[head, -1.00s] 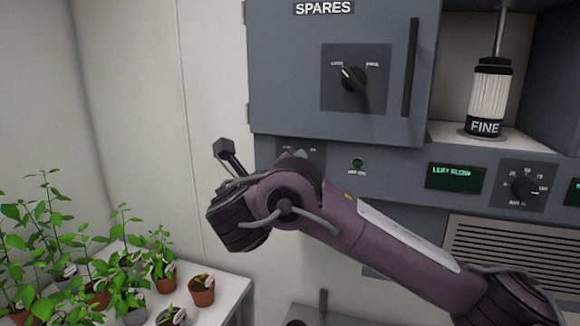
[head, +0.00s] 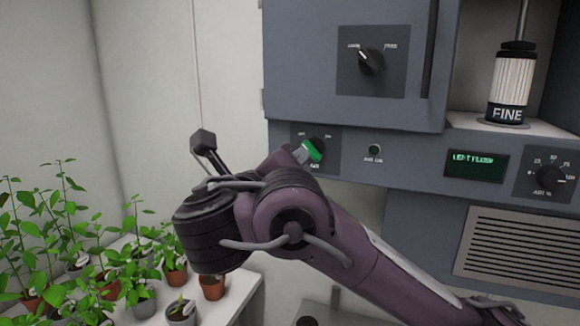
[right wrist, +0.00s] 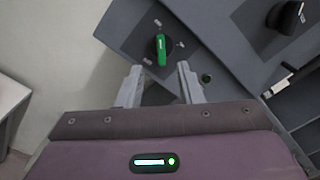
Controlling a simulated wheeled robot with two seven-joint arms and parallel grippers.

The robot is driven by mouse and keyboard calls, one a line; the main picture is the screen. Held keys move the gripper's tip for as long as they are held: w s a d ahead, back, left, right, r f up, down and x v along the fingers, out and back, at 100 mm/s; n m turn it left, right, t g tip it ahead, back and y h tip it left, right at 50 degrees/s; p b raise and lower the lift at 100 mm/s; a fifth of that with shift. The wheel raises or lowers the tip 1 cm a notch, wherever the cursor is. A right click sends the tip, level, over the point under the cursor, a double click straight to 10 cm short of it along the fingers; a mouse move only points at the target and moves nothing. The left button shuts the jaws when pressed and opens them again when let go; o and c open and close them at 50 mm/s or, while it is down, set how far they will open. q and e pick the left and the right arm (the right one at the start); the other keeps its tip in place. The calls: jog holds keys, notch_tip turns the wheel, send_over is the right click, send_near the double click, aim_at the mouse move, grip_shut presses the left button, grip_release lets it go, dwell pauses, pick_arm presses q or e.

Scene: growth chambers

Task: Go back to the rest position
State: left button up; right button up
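My right gripper (right wrist: 160,70) is open and empty in the right wrist view, its two fingers apart. Just beyond them is a green-lit knob (right wrist: 161,50) on a dark panel of the grey cabinet. In the head view my right arm comes in from the lower right. Its wrist hides most of the gripper. The green knob (head: 313,150) shows just above the forearm. My left gripper is not in view.
Potted plants (head: 80,240) stand on a white table (head: 243,285) at the left. The cabinet has a closed door (head: 310,60) with a black knob (head: 370,61), and an open bay with a FINE cartridge (head: 511,85). The pale wall at left is clear.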

jog(key=s+d+f+m+g+y, duration=0.25)
jog(key=f+m, duration=0.35)
jog(key=f, duration=0.4)
jog(key=s+d+f+m+g+y, duration=0.15)
jog(key=f+m+g, duration=0.25)
jog(key=f+m, duration=0.4)
jog(key=s+d+f+m+g+y, duration=0.1)
jog(key=d+f+m+g+y, duration=0.3)
jog(key=f, duration=0.7)
jog(key=s+d+f+m+g+h, duration=0.1)
jog(key=s+d+f+m+g, duration=0.1)
jog(key=s+d+f+m, duration=0.75)
jog(key=s+d+f+m+g+h, duration=0.1)
jog(key=s+d+f+m, duration=0.6)
jog(key=m, duration=0.5)
jog(key=s+a+f+g+b, duration=0.1)
jog(key=s+f, duration=0.1)
jog(key=f, duration=1.4)
jog(key=s+a+f+g+b, duration=0.1)
jog(key=f+b, duration=0.1)
jog(key=f, duration=1.4)
jog(key=s+d+f, duration=0.2)
jog(key=s+f, duration=0.8)
jog(key=s+d+f+b, duration=0.1)
jog(key=s+f, duration=0.9)
jog(key=shift+d+g, duration=0.35)
jog(key=shift+d, duration=0.05)
